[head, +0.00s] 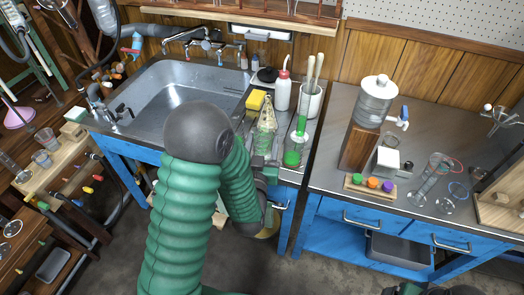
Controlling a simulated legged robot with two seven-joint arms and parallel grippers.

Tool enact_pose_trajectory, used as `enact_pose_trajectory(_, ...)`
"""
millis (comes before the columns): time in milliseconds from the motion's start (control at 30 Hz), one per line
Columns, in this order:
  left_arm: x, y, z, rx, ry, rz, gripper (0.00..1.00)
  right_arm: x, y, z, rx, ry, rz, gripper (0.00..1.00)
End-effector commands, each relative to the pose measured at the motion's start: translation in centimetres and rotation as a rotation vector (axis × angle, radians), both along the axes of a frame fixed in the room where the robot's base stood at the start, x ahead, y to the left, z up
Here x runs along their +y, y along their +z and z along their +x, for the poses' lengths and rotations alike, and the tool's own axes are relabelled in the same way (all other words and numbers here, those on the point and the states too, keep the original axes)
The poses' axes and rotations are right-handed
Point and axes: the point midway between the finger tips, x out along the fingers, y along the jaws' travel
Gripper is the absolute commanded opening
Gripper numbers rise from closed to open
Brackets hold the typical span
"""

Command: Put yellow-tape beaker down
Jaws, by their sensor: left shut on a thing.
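My left gripper (267,176) is at the front edge of the sink bench, just below a conical glass flask (266,126). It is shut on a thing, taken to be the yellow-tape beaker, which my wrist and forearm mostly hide. A yellowish round edge (268,232) shows below the wrist; I cannot tell if it belongs to the beaker. A green-based cylinder (293,156) stands upright right of the gripper. Only a dark and green part of my right arm shows at the bottom right; its gripper is out of view.
A steel sink (172,98) is at left. The right bench holds a water jug (374,100), coloured stoppers (372,184) and glassware (430,178). Its left front top is bare.

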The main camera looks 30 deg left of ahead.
Motion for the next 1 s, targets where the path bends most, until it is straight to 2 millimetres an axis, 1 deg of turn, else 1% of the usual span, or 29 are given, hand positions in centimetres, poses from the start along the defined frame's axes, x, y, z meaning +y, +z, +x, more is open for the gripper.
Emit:
enact_pose_trajectory(33, 0.5, -1.1, 0.6, -0.010, 0.002, 0.004, 0.06, 0.0, -2.7, 0.0, 0.000, -0.001, 0.000, 0.80)
enact_pose_trajectory(67, 0.8, -0.7, 1.1, -0.007, 0.002, 0.003, 0.06, 0.0, -2.6, 0.0, 0.001, -0.001, 0.000, 0.80)
enact_pose_trajectory(100, 1.5, -0.2, 2.1, -0.003, 0.003, 0.000, 0.06, 0.0, -1.7, -0.1, 0.001, -0.001, 0.000, 0.80)
enact_pose_trajectory(200, 2.7, -0.4, 3.8, 0.000, 0.003, -0.001, 0.06, 0.0, -1.7, 0.0, -0.001, -0.001, 0.000, 0.80)
enact_pose_trajectory(367, 3.7, -0.6, 5.3, 0.001, 0.002, -0.001, 0.06, 0.0, -1.8, 0.0, -0.001, -0.001, 0.000, 0.80)
enact_pose_trajectory(400, 3.7, -1.8, 5.3, 0.005, 0.002, -0.003, 0.06, 0.0, -2.4, 0.0, -0.001, -0.001, 0.000, 0.80)
enact_pose_trajectory(500, 3.6, -3.8, 5.2, 0.004, 0.002, -0.003, 0.06, 0.0, -3.3, 0.0, 0.000, 0.000, 0.000, 0.80)
enact_pose_trajectory(533, 3.5, -4.2, 5.2, 0.003, 0.002, -0.003, 0.06, 0.0, -3.4, 0.0, 0.000, 0.000, 0.000, 0.80)
enact_pose_trajectory(733, 3.4, -4.1, 5.2, 0.002, 0.000, -0.002, 0.06, 0.0, -3.2, 0.0, 0.000, 0.000, 0.000, 0.80)
enact_pose_trajectory(767, 3.4, -4.1, 5.2, 0.003, 0.000, -0.003, 0.57, 0.0, -3.2, 0.0, 0.000, -0.001, 0.000, 0.80)
enact_pose_trajectory(900, 3.5, -4.1, 5.2, 0.002, 0.001, -0.003, 0.76, 0.0, -3.2, 0.0, 0.000, -0.001, 0.000, 0.80)
enact_pose_trajectory(1000, 3.5, -4.1, 5.2, 0.002, 0.001, -0.003, 0.77, 0.0, -3.2, 0.0, 0.000, -0.001, 0.000, 0.80)
